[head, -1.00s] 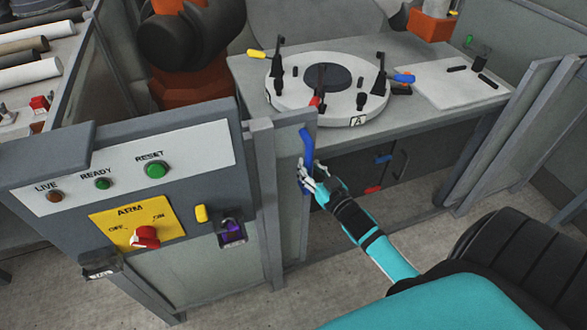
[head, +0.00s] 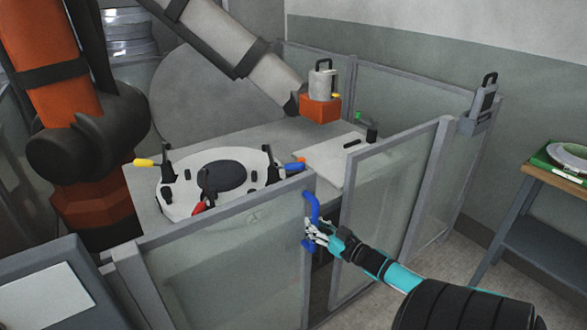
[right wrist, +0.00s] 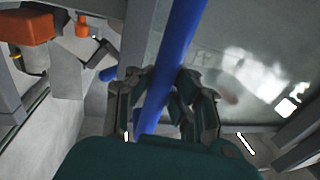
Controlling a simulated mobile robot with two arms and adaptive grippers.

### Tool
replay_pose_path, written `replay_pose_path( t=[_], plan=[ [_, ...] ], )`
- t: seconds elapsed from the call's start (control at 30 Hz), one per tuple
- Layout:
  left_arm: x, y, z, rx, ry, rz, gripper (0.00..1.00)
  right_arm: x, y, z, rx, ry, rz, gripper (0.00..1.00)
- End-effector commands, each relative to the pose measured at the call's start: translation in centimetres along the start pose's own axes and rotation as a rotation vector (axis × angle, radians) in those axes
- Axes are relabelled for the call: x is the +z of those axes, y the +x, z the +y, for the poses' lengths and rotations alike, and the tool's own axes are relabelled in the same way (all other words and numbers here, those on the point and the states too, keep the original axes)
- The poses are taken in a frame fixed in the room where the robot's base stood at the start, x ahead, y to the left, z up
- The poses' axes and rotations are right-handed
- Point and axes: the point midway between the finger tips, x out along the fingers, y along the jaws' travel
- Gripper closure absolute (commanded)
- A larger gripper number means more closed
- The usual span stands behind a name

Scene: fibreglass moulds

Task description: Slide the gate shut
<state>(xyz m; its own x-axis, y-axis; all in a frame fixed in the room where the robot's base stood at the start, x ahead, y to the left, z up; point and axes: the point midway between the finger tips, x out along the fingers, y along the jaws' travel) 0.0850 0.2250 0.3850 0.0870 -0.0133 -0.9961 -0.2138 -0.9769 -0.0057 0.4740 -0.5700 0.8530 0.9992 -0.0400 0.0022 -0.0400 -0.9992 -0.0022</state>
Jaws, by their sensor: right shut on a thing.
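The gate (head: 225,255) is a translucent panel in a grey frame, standing in front of the work table in the head view. A blue handle (head: 312,208) is on its right end. A narrow gap stands between that end and the fence panel (head: 392,205) to the right. My right gripper (head: 315,234) is shut on the blue handle. In the right wrist view the blue handle (right wrist: 178,50) runs between the fingers (right wrist: 164,98), and the gate's panel (right wrist: 245,45) shows to the right. My left gripper is not in view.
A round fixture (head: 172,202) with clamps and a white plate (head: 328,160) are on the table behind the gate. An orange and grey robot arm (head: 62,55) reaches over it. A control box (head: 45,265) is at lower left, a side table (head: 545,180) at right.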

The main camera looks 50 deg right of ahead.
Motion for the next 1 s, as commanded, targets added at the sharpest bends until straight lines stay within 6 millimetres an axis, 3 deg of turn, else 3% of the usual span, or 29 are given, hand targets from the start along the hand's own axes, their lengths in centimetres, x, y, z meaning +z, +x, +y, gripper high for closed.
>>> replay_pose_path(
  t=[0.03,0.3,0.5,0.87,0.9,1.0],
  plan=[
    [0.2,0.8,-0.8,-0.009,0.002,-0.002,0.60,1.1,-0.6,1.4,0.002,-0.003,-0.017,1.00],
    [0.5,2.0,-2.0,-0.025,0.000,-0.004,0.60,1.0,-1.6,6.0,0.003,-0.001,-0.018,1.00],
    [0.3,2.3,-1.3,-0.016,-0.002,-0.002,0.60,0.9,-1.9,7.1,0.003,0.001,-0.018,1.00],
    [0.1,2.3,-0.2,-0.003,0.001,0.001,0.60,0.9,-1.9,7.4,0.006,0.003,-0.019,1.00],
    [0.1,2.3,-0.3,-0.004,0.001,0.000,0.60,0.9,-1.9,7.4,0.006,0.003,-0.019,0.87],
    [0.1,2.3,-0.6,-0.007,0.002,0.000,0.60,0.8,-1.9,7.4,0.006,0.002,-0.017,0.74]
  ],
)
